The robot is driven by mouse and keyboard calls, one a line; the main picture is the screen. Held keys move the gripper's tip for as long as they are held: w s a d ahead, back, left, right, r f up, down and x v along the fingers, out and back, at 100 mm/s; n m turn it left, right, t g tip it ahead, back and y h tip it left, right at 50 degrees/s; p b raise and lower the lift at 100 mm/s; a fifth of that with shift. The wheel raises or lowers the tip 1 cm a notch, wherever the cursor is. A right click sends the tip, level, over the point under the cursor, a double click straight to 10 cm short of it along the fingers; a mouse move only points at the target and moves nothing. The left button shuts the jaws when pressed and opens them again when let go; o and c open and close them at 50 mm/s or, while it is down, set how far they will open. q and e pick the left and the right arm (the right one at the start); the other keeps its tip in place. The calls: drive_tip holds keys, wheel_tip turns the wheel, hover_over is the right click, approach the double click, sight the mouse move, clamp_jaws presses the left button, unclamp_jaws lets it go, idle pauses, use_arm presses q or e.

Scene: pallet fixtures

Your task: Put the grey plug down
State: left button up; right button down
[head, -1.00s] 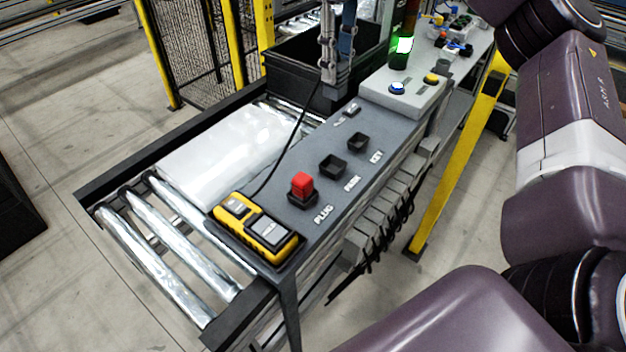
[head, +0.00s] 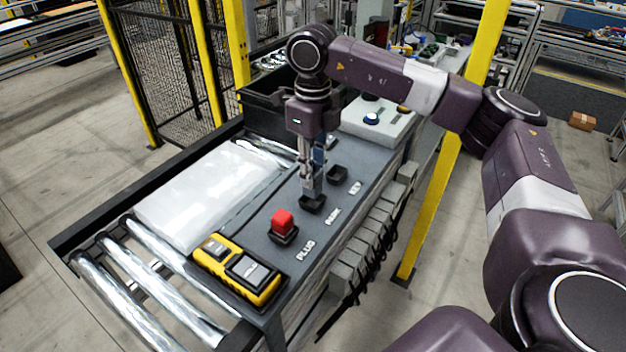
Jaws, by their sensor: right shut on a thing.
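My right gripper (head: 309,184) points straight down over the middle black socket (head: 312,204), beside the PARK label. It is shut on the grey plug, which is small and mostly hidden between the fingers. The fingertips are at or just above the socket; I cannot tell whether the plug touches it or sits inside. My left gripper is not in view.
A red block (head: 283,221) stands in the socket by the PLUG label. The KEY socket (head: 337,174) looks empty. A yellow handheld device (head: 238,269) lies at the panel's near end. A white package (head: 205,195) lies on the rollers, and a black bin (head: 262,115) stands behind.

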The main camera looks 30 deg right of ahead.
sight(313, 193)
wheel_tip(313, 193, down, 3)
drive_tip(key=shift+f+p, duration=0.2)
drive_tip(key=shift+p, duration=0.2)
drive_tip(key=shift+f, duration=0.15)
drive_tip(key=shift+f, duration=0.1)
drive_tip(key=shift+f, duration=0.15)
drive_tip(key=c, duration=1.6)
unclamp_jaws()
